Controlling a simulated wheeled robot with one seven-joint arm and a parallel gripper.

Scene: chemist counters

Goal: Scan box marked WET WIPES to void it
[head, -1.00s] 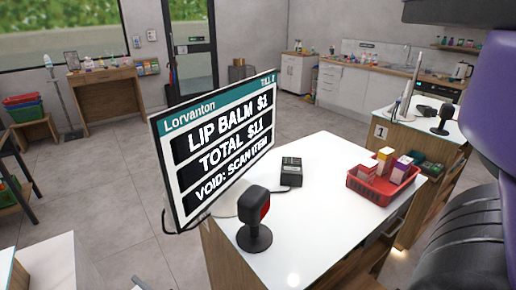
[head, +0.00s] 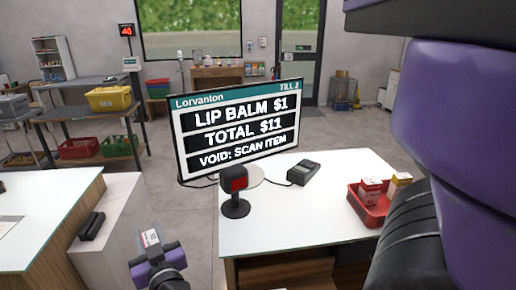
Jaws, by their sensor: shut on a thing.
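My gripper (head: 155,256), purple and grey, is at the lower left of the head view, shut on a small white box (head: 150,237). The box's lettering is too small to read. The gripper and box are left of the white counter (head: 305,217). A black scanner (head: 235,184) with a red face stands on that counter, to the right of and apart from the held box. The till screen (head: 240,128) behind it reads "LIP BALM $1", "TOTAL $11" and "VOID: SCAN ITEM".
A red basket (head: 372,215) with small boxes stands at the counter's right, partly hidden by my arm. A black card terminal (head: 304,172) lies near the screen. Another counter (head: 50,215) stands at the left, with a dark device (head: 91,225) near its right side.

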